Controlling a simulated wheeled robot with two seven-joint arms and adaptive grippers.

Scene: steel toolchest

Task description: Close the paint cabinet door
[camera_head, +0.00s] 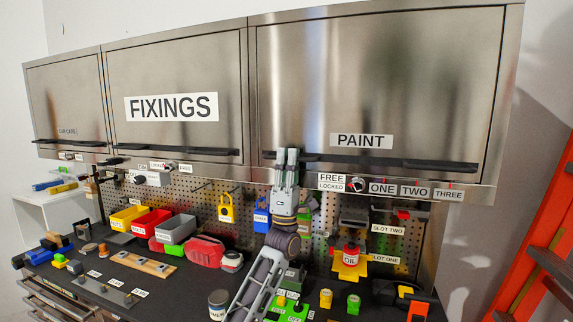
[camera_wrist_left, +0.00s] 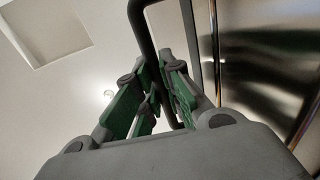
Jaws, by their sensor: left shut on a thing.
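The paint cabinet door (camera_head: 420,80) is the large steel panel at the upper right of the head view, with a PAINT label (camera_head: 361,141) low on it. It hangs down and looks roughly in line with the cabinet front; I cannot tell whether a small gap is left. Its long dark handle (camera_head: 430,166) runs along the lower edge. My left gripper (camera_head: 287,156) is at the left part of this handle, reaching up from below. In the left wrist view, my left gripper (camera_wrist_left: 160,85) is shut on the dark handle bar (camera_wrist_left: 143,30). My right gripper is not in view.
The fixings cabinet door (camera_head: 170,80) beside it is down. Below are a FREE/LOCKED knob (camera_head: 356,184) and a pegboard. An orange ladder (camera_head: 545,250) stands at the right.

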